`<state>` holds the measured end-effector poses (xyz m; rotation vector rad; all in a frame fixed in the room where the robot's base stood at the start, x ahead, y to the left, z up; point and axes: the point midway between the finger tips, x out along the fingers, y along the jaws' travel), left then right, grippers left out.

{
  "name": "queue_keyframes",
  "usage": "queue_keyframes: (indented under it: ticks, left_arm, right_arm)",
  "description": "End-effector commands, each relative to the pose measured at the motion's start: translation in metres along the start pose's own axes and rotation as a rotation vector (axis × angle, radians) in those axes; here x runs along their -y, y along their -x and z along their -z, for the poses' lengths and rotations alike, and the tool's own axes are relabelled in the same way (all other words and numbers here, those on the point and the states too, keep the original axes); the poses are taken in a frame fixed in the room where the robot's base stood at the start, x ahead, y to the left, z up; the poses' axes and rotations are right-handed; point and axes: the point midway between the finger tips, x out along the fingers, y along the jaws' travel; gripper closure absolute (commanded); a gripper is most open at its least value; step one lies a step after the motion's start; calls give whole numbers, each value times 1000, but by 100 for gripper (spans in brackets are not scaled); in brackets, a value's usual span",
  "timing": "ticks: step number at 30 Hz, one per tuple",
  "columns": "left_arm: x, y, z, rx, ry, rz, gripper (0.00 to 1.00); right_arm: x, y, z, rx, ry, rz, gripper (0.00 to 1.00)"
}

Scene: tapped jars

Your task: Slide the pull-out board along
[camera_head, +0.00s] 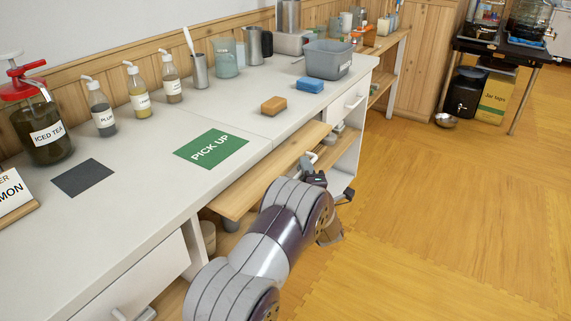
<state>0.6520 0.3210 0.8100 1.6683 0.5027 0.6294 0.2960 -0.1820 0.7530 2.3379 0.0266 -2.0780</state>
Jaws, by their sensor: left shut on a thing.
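The pull-out board (250,187) is a light wooden slab. It sticks out from under the front edge of the white counter (120,225), below the green PICK UP mat (211,149). My left arm comes in from the bottom, and its gripper (309,167) is at the board's front edge, towards its far end. The gripper looks shut on the board's pale handle (308,158); my arm and wrist hide part of the grip. My right gripper is not in view.
Open shelves lie under the board. The wooden floor at right is clear.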

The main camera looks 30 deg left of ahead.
Motion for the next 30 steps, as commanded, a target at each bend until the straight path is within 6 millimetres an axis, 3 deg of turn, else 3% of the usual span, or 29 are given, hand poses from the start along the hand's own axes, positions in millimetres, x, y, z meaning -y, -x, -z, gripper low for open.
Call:
queue_keyframes:
  ticks: [1,6,15,21,30]
  left_arm:
    - [1,13,-14,10,-2,3,100]
    - [-8,50,-50,10,-2,2,100]
    - [-21,96,-96,6,-3,3,100]
    - [-26,111,-111,6,-4,4,100]
    - [-27,116,-115,6,-6,5,100]
  right_arm:
    - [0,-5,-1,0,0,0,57]
    - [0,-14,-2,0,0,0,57]
    - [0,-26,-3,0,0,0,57]
    - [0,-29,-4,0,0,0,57]
    - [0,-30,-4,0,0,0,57]
